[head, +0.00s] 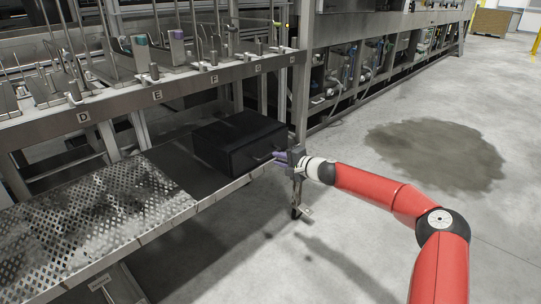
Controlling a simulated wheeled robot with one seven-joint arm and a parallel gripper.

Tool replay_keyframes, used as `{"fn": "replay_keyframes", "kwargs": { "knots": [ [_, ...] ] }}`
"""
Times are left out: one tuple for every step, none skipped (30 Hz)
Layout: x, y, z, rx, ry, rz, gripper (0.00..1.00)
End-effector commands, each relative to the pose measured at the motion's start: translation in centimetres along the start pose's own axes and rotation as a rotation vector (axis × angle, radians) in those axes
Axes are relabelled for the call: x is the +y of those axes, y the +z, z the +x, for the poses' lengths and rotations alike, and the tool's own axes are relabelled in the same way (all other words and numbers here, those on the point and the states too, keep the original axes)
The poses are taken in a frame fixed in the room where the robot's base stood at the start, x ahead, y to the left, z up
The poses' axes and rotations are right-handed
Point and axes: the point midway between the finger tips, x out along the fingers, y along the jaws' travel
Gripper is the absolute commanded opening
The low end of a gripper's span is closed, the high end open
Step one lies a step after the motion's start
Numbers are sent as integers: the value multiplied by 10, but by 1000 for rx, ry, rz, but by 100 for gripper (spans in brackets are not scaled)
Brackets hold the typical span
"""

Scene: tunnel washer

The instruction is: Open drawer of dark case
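The dark case (236,140) is a black box on the lower metal shelf, near the shelf's right end. Its front face points toward the aisle, and a thin light line, perhaps a handle or edge, shows near its right front. My gripper (279,157) is at the right end of that front face, with its purple fingers pointing at the case. The fingers are close to the front, but whether they touch it or grip anything is too small to tell. No drawer gap is visible.
The shelf (75,231) has a perforated metal plate on its left part. A shelf post (301,85) stands just behind my gripper. An upper rack (150,85) with labels and fittings overhangs the shelf. The concrete floor at right is open, with a dark wet patch (436,152).

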Motion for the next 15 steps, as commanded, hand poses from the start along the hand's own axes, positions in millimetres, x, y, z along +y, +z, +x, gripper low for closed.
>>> {"fn": "replay_keyframes", "kwargs": {
  "knots": [
    [-1, 2, 10, -3, 0, -1, 18],
    [-1, 2, 16, -2, 1, -1, 18],
    [-1, 1, 22, -1, 1, -1, 18],
    [-1, 2, 28, -2, 1, -2, 18],
    [-1, 2, 32, -1, 1, -2, 18],
    [-1, 2, 38, -2, 1, -3, 18],
    [0, 1, 41, -2, 2, -2, 18],
    [0, 2, 45, -2, 1, -1, 18],
    [0, 1, 49, -1, 1, -1, 18],
    [0, 1, 51, -1, 1, -1, 18],
    [0, 2, 54, -2, 2, -1, 18],
    [0, 1, 56, -1, 2, -2, 18],
    [0, 1, 57, 0, 2, -2, 18],
    [0, 1, 58, 0, 2, -2, 18],
    [0, 1, 58, -1, 2, -2, 18]
  ]
}}
